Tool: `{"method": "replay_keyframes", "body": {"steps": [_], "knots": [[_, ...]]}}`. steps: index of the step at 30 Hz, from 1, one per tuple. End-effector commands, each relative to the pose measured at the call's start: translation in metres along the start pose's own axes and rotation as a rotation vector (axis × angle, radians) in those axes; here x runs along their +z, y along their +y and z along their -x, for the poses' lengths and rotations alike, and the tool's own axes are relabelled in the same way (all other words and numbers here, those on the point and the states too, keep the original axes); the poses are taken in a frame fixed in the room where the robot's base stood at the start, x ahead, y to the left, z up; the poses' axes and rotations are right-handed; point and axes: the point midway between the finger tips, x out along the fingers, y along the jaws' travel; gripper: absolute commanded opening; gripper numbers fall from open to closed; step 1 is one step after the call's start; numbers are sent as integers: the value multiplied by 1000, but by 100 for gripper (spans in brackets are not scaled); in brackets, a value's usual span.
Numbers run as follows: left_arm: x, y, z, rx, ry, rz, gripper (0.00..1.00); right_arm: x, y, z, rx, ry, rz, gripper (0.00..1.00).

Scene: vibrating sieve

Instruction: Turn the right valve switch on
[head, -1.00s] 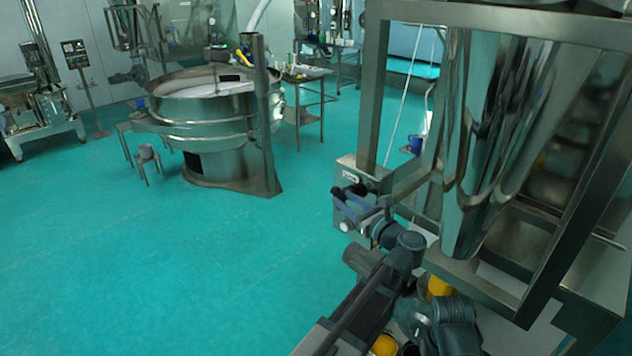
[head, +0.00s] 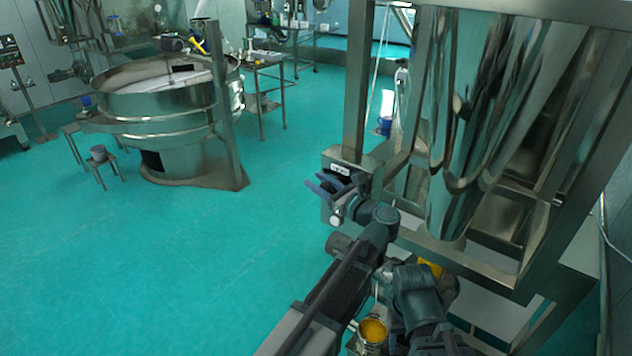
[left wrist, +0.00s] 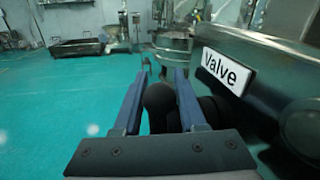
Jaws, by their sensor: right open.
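A steel control box (head: 346,160) with a white "Valve" label stands at the lower left of the big steel frame. In the left wrist view, the label (left wrist: 222,70) is close on the right. One rounded black knob (left wrist: 158,98) shows between the blue-grey fingers of my left gripper (left wrist: 162,88); more dark knob shape is behind the right finger. The fingers are apart with the knob nearly filling the gap; I cannot tell whether they press on it. In the head view, my left gripper (head: 326,188) is at the box's front. My right gripper's fingers cannot be made out.
A tall steel hopper (head: 465,130) hangs inside the steel frame (head: 357,85), right of the box. A container with yellow content (head: 371,333) is at the bottom, close to my arms. A round sieve machine (head: 165,105) stands at the back left. The green floor between is clear.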

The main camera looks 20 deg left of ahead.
Motion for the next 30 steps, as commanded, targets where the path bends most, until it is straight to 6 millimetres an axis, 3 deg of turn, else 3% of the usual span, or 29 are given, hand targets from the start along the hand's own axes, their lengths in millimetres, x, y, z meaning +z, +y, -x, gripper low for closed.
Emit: {"method": "replay_keyframes", "body": {"steps": [1, 8, 20, 30], "knots": [[0, 0, 0, 0, 0, 0, 39, 0, 0, 0, 0, 0, 0, 50], [0, 0, 0, 0, 0, 0, 0, 0, 0, 0, 0, 0, 0, 50], [-2, 0, 0, -3, -34, -6, 0, -1, -1, -9, 0, 0, -1, 50], [1, -1, 5, -25, -264, -46, 0, -4, -5, -56, 0, 2, -4, 50]]}}
